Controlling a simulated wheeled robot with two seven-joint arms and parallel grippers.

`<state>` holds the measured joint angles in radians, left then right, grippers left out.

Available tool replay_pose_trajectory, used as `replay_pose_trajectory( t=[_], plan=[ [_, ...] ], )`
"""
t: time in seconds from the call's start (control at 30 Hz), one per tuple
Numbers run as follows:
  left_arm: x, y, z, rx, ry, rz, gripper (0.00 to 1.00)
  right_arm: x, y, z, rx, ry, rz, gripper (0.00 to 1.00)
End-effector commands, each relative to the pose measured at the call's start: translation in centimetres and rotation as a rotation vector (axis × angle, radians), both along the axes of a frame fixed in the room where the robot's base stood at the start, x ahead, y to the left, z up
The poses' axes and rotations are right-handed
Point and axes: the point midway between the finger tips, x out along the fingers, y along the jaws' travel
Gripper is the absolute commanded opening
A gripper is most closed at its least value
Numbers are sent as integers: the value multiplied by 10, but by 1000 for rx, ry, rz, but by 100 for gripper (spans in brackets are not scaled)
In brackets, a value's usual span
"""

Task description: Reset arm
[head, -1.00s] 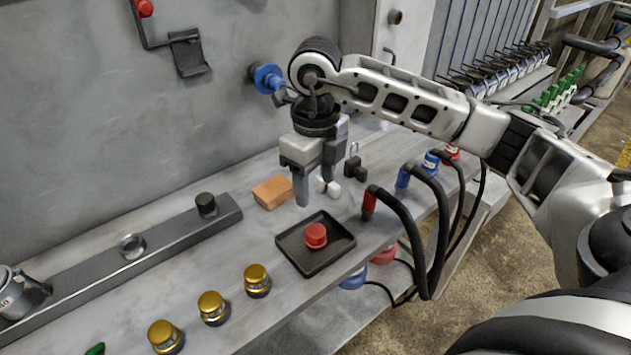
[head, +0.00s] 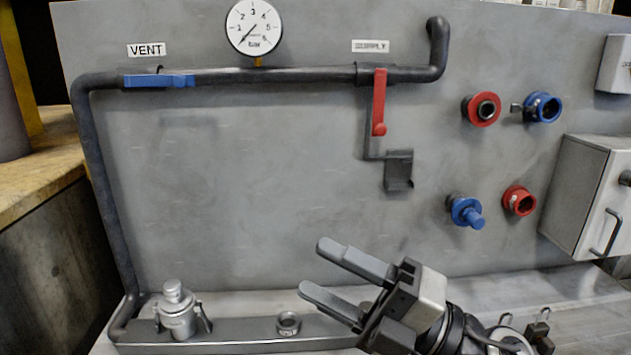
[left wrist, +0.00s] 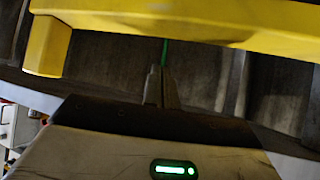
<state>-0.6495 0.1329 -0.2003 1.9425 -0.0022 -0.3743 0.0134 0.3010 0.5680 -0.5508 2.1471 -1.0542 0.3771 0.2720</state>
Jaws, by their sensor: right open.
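My right gripper (head: 315,268) is in the lower middle of the head view. Its two grey fingers point up and left, spread apart with nothing between them, in front of the grey panel (head: 270,190). My right arm comes in from the lower right. In the left wrist view, a narrow grey part (left wrist: 161,88), perhaps my left gripper's fingers, stands in the middle with a thin green thing above it. Whether it is open or shut is unclear. My left gripper does not show in the head view.
The panel carries a gauge (head: 254,27), a blue vent lever (head: 158,81), a red supply lever (head: 379,103) and red and blue couplings. A silver canister (head: 176,310) and a metal ring (head: 288,323) are on the bench rail. A yellow beam (left wrist: 190,22) crosses the left wrist view.

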Motion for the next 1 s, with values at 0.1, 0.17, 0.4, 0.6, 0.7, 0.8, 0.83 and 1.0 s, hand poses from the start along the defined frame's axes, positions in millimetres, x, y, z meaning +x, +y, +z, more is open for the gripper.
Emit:
replay_pose_trajectory(
  t=[0.1, 0.17, 0.4, 0.6, 0.7, 0.8, 0.83, 1.0],
  plan=[
    [0, 0, 0, 0, 0, 0, 0, 31, -45, 6, 326, 259, -263, 56],
    [0, 0, 0, 1, 0, 1, 0, 45, -74, -8, 457, 413, -409, 56],
    [0, 1, 0, 1, 0, 2, 0, 31, -171, -148, 726, 1128, -971, 56],
    [0, 1, 0, 2, 1, 2, 0, -31, -190, -230, 712, 1546, -1217, 56],
    [0, 1, -1, 2, 1, 2, 0, -60, -192, -253, 683, 1692, -1289, 56],
    [0, 2, -1, 2, 1, 2, 0, -86, -191, -270, 650, 1816, -1342, 56],
    [0, 2, -1, 2, 1, 2, 0, -93, -191, -274, 639, 1852, -1356, 56],
    [0, 2, -1, 2, 2, 2, 0, -136, -187, -293, 571, 2039, -1422, 56]
  ],
)
